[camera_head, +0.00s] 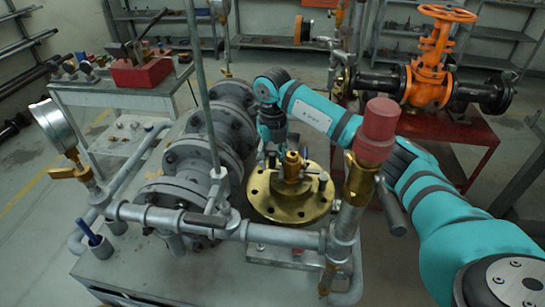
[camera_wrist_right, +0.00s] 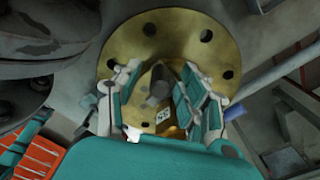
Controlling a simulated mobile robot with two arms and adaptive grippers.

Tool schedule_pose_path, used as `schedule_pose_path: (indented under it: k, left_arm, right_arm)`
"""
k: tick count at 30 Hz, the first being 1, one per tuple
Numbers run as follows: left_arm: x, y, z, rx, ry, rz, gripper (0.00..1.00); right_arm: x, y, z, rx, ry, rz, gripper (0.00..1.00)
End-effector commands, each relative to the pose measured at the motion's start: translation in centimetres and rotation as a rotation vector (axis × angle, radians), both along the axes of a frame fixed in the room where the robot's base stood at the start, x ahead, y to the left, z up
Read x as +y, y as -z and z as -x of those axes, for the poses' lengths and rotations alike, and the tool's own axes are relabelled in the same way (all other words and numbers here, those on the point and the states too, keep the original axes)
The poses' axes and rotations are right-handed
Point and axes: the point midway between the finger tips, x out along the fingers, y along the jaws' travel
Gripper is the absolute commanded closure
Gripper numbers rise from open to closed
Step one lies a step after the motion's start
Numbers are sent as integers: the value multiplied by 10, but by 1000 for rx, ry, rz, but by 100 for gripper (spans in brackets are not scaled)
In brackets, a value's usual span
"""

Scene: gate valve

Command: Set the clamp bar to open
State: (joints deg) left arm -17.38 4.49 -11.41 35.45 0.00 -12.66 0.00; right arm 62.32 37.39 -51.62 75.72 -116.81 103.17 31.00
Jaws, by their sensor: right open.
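A round brass flange (camera_head: 262,205) with bolt holes lies in the middle of the head view, and it also fills the top of the right wrist view (camera_wrist_right: 130,40). A brass fitting (camera_head: 292,165) stands at its centre, with a short grey bar (camera_head: 314,172) at its right side. I cannot tell for certain which part is the clamp bar. My right gripper (camera_head: 271,148) is at the fitting's far left side. In the right wrist view its fingers (camera_wrist_right: 161,70) are spread on both sides of a dim grey-brown post (camera_wrist_right: 157,88). Contact cannot be told. My left gripper is not in view.
Grey pipework (camera_head: 190,215) with large flanges stands left of the brass flange. A red-capped post (camera_head: 377,130) rises close on the right, near my right arm. A pressure gauge (camera_head: 52,125) is at left. An orange valve (camera_head: 430,75) stands behind.

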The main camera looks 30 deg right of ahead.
Motion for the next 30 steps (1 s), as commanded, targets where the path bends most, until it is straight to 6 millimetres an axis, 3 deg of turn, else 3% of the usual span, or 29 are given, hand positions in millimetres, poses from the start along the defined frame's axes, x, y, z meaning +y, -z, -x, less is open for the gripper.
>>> schedule_pose_path:
  k: [5,15,30]
  left_arm:
    - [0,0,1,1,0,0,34]
    - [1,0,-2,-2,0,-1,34]
    - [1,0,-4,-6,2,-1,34]
  right_arm:
    - [0,0,0,0,0,0,58]
    - [0,0,0,0,0,0,100]
    - [-2,-1,-2,-1,17,0,100]
